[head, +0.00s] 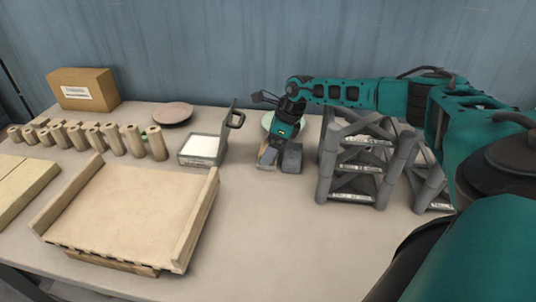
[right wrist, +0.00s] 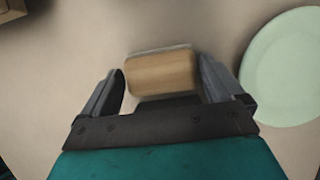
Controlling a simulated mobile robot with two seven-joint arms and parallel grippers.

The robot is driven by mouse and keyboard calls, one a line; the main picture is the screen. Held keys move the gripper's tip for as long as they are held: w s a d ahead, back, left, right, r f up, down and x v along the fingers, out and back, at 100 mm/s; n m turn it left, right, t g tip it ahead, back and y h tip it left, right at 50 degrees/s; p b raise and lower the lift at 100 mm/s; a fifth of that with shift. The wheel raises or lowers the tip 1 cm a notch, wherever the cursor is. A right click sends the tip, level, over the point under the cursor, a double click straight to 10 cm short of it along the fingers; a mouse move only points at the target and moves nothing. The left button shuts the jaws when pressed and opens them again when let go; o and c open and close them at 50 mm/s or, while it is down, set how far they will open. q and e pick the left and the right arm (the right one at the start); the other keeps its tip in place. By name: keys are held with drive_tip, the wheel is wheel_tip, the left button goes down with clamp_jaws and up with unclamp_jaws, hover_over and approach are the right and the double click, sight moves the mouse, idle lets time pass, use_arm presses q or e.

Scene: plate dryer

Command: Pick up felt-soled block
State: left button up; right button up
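A wooden block (right wrist: 161,73) lies on the table between the fingers of my right gripper (right wrist: 160,66) in the right wrist view. A thin pale layer shows along the block's edges. The fingers are open, one on each side, with a small gap visible at each side of the block. In the head view my right gripper (head: 279,156) points down close to the table and mostly hides the block. My left gripper is not in view.
A pale green plate (right wrist: 284,68) lies right of the gripper. In the head view, a tray with a white pad (head: 201,146) stands to the left and grey racks (head: 353,170) to the right. A wooden board with raised sides (head: 130,205) is at front left. The front middle table is clear.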

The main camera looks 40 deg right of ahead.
drive_tip(key=c, duration=0.8)
drive_tip(key=shift+o, duration=0.2)
wheel_tip(320, 180, up, 20)
drive_tip(key=shift+p, duration=0.4)
drive_tip(key=shift+r, duration=0.1)
